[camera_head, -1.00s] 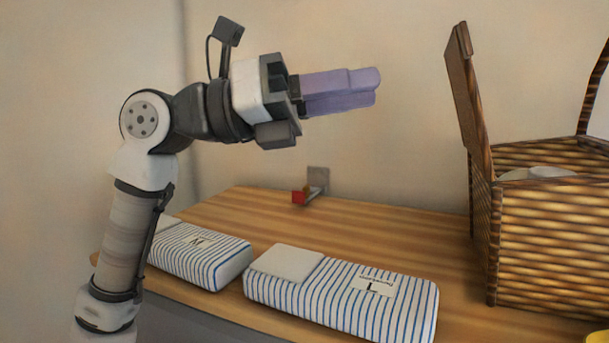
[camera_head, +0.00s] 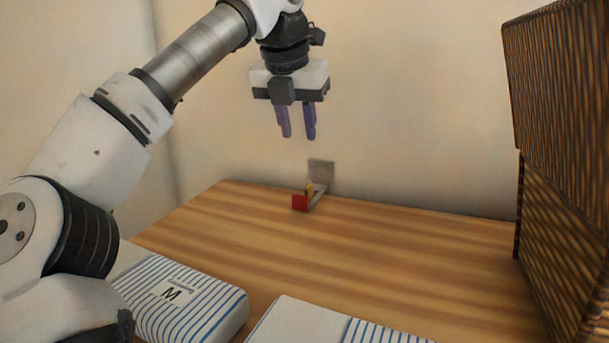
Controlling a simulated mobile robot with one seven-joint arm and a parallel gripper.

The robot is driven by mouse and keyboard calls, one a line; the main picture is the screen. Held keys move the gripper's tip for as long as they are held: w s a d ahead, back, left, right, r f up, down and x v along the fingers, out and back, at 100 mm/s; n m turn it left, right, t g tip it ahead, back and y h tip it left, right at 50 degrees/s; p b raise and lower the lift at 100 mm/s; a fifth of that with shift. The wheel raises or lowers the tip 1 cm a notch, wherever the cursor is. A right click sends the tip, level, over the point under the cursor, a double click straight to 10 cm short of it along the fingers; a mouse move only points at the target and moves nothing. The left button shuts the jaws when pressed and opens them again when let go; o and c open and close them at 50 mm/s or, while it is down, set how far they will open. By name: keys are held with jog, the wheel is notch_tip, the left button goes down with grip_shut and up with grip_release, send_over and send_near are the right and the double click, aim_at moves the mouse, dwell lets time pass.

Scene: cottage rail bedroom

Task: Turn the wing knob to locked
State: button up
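The wing knob (camera_head: 309,189) is a small yellowish piece at the back of the wooden table. It sits by a red block (camera_head: 300,202) and a grey plate (camera_head: 321,172) against the wall. It is too small to tell which way it is turned. My gripper (camera_head: 298,136) hangs above the knob, pointing down, with its two purple fingers apart and nothing between them. A clear gap separates the fingertips from the knob.
A striped package marked M (camera_head: 190,300) and another striped package (camera_head: 300,322) lie at the table's front. A tall woven basket (camera_head: 560,190) stands on the right. The wooden tabletop (camera_head: 420,255) between them is clear.

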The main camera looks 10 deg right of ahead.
aim_at(309, 185)
jog(key=p+x, duration=0.1)
jog(key=x, duration=1.2)
jog(key=shift+d+f, duration=0.1)
grip_shut()
